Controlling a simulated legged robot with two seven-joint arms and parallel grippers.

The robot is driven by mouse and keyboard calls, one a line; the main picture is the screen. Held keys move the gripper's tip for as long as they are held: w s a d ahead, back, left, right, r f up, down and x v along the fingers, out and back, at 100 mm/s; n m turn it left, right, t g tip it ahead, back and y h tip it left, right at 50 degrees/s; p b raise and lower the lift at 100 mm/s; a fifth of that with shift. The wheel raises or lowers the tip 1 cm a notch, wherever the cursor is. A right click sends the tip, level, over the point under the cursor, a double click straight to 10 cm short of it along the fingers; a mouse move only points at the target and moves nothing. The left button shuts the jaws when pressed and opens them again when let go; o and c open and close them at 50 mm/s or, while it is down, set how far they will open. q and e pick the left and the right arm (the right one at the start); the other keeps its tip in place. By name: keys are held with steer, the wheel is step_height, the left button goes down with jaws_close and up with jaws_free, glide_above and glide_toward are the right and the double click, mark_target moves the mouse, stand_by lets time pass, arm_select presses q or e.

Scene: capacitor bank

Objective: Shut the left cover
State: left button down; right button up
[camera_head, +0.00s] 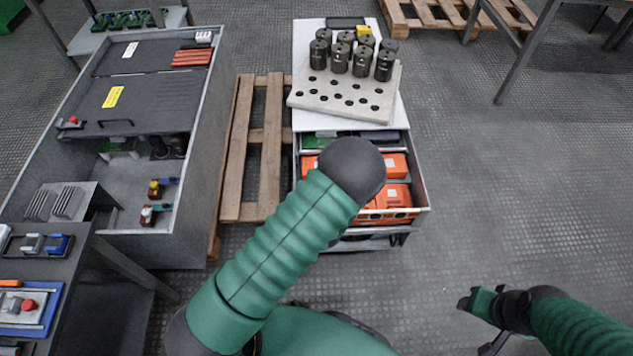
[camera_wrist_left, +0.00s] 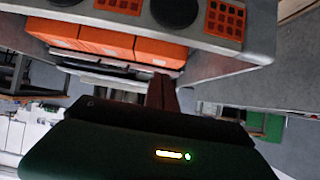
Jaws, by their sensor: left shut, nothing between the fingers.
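A grey cabinet (camera_head: 198,150) stands at the left in the head view. A dark cover (camera_head: 135,97) with a yellow label and a black handle (camera_head: 116,123) lies over its middle part. Another dark panel (camera_head: 150,56) lies behind it. The cabinet's front part is open, showing its inside floor (camera_head: 130,180). My left arm reaches over the drawer unit, right of the cabinet; its gripper is hidden there. In the left wrist view my left gripper (camera_wrist_left: 161,92) is shut and empty near the drawer's edge. My right gripper (camera_head: 478,302) is low at the right, over bare floor; its fingers are unclear.
An open drawer (camera_head: 422,190) holds orange boxes (camera_head: 396,195), also in the left wrist view (camera_wrist_left: 105,42). Above it, a perforated block (camera_head: 345,98) carries several dark cylinders. A wooden pallet (camera_head: 238,150) lies between cabinet and drawer unit. A tool table (camera_head: 60,262) stands lower left.

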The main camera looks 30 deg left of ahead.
arm_select(q)
steer(key=shift+s+d+f, duration=0.45)
steer(key=shift+s+f, duration=0.2)
steer(key=shift+f, duration=0.1)
steer(key=shift+s+d+f, duration=0.4)
steer(key=shift+s+f, duration=0.25)
steer(key=shift+f, duration=0.1)
